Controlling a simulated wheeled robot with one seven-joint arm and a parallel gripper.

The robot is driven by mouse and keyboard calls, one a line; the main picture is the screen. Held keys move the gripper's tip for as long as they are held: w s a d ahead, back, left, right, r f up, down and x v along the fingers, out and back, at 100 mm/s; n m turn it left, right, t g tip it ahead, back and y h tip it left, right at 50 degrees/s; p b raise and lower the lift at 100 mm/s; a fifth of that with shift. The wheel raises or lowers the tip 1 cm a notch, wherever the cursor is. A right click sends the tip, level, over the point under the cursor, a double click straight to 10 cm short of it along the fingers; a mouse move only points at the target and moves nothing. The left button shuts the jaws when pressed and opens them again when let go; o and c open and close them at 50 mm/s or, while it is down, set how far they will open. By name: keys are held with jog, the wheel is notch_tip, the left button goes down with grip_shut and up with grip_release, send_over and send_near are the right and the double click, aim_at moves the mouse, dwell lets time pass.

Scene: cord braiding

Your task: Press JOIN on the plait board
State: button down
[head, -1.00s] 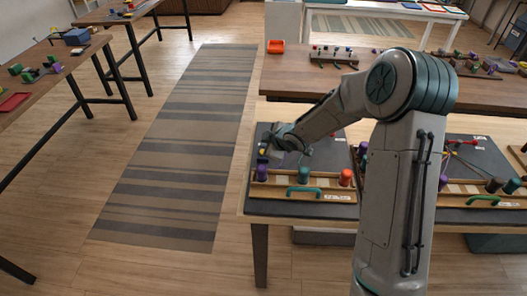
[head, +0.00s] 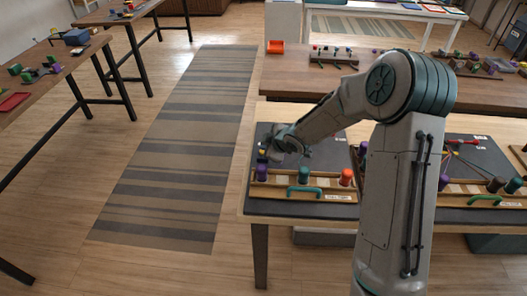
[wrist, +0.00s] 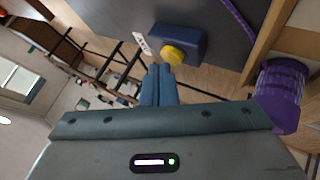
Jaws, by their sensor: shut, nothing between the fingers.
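A yellow push button (wrist: 174,53) sits on a small blue box (wrist: 190,40) in the wrist view. A white label (wrist: 142,43) with dark lettering, too small to read surely, lies beside the box. My gripper (wrist: 157,68) is shut and empty, its tips just short of the button in the picture; I cannot tell whether they touch. In the head view my gripper (head: 270,155) is over the left part of the near table, partly hiding the button box. The wooden plait board (head: 325,198) stands in front, with purple (head: 261,173), green (head: 304,173) and orange (head: 346,177) spools.
A green handle (head: 304,192) is on the board's front. A purple spool (wrist: 281,95) stands close right of my gripper in the wrist view, and a purple cord (wrist: 238,20) runs above it. A second board (head: 470,198) is at the right. The striped rug (head: 170,150) is clear.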

jog(key=shift+f+b, duration=0.5)
jog(key=shift+f, duration=0.1)
dwell(0.6)
jog(key=shift+r, duration=0.15)
jog(key=shift+r+p, duration=0.85)
jog(key=shift+p, duration=0.05)
notch_tip(320, 180, up, 5)
jog(key=p, duration=0.5)
jog(key=shift+r, duration=0.1)
jog(key=shift+d, duration=0.1)
